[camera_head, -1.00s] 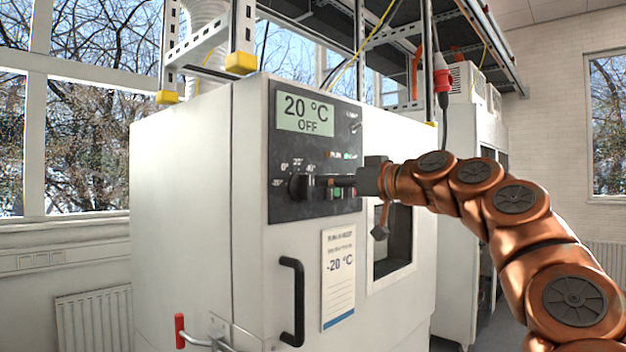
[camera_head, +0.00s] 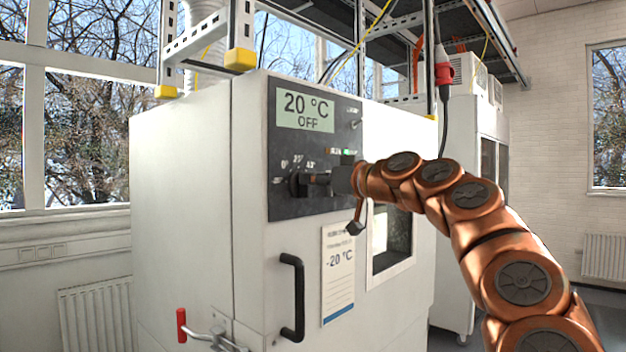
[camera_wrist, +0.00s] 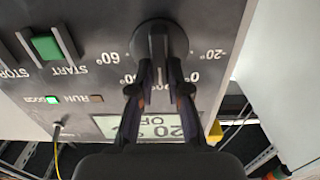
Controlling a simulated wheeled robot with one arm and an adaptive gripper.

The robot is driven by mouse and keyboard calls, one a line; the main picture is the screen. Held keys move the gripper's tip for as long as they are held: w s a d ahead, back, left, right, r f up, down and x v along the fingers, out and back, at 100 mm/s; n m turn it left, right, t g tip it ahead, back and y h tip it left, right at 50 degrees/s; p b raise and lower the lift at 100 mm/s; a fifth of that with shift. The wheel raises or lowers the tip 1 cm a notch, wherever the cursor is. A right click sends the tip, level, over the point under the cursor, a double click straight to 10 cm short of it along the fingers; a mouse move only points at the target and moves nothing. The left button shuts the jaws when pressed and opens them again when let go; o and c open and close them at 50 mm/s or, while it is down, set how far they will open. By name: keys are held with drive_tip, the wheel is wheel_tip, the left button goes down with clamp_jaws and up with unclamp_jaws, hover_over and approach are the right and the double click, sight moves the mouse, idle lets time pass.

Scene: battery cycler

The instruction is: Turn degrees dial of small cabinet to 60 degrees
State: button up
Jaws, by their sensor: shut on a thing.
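The degrees dial (camera_head: 295,184) is a round black knob on the dark panel of the white cabinet (camera_head: 185,190). It also shows in the wrist view (camera_wrist: 158,33), upside down, with a raised grip bar running straight down the picture. The -20° and 0° marks lie to its right and the 60° mark to its left; marks near the fingers are partly hidden. My gripper (camera_wrist: 159,70) is shut on the bar, one finger on each side. In the head view my gripper (camera_head: 312,181) reaches the dial from the right. The display (camera_head: 306,111) reads 20 °C OFF.
Green START (camera_wrist: 46,47) and STOP buttons sit beside the dial on the panel. A black door handle (camera_head: 292,300) and a paper label (camera_head: 338,275) are below. A red-tipped latch lever (camera_head: 181,328) sticks out at lower left. A small window is at the right.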

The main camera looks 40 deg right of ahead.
clamp_jaws()
drive_tip(key=shift+m, duration=0.3)
drive_tip(key=shift+w+d+f+m+p, duration=0.15)
drive_tip(key=shift+m+p, duration=0.25)
drive_tip(key=shift+m, duration=2.15)
drive_tip(key=shift+s+d+f+m+p, duration=0.1)
drive_tip(key=shift+d+f+m+p, duration=0.2)
drive_tip(key=shift+m, duration=2.2)
drive_tip(key=shift+w+d+f+m+p, duration=0.15)
drive_tip(key=shift+m+p, duration=0.3)
drive_tip(key=shift+m, duration=2.1)
drive_tip(key=o, duration=0.7)
unclamp_jaws()
drive_tip(key=shift+c, duration=0.2)
